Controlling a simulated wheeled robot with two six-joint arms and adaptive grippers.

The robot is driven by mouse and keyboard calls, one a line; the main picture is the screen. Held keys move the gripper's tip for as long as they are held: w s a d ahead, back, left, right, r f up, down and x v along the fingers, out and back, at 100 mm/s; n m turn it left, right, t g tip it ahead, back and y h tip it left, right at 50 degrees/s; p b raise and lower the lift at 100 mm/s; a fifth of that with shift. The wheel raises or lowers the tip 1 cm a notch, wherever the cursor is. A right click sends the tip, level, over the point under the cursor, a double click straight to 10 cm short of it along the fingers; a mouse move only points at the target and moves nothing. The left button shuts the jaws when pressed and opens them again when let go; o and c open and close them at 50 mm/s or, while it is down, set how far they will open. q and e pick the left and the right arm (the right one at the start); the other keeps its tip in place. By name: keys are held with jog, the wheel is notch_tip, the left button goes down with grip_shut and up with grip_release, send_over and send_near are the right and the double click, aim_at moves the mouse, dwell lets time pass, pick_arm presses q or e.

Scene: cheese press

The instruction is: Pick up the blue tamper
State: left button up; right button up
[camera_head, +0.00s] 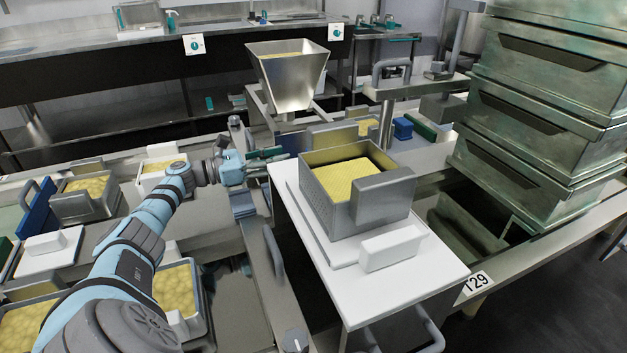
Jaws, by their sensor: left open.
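My left gripper (272,156) comes in from the left and is open and empty. It is beside the upper left corner of the white-topped stand. A small blue block (402,128) sits on the counter behind the metal box, to the right of my left gripper and apart from it. A larger blue panel (38,212) stands at the far left beside a grey handle, well away from my left gripper. I cannot tell which of these blue things is the tamper. My right gripper is not in view.
A metal box (336,207) with yellow curd stands on the white stand top (400,291), beside a white block (390,248). A metal hopper (290,88) rises behind my left gripper. Stacked metal bins (543,110) stand at right. Curd-filled moulds (88,205) line the left.

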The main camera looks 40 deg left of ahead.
pick_arm(q)
jog(key=x, duration=0.3)
jog(key=b+x, duration=0.1)
jog(key=x, duration=0.5)
jog(key=shift+d, duration=0.4)
jog(key=shift+s, duration=0.1)
grip_shut()
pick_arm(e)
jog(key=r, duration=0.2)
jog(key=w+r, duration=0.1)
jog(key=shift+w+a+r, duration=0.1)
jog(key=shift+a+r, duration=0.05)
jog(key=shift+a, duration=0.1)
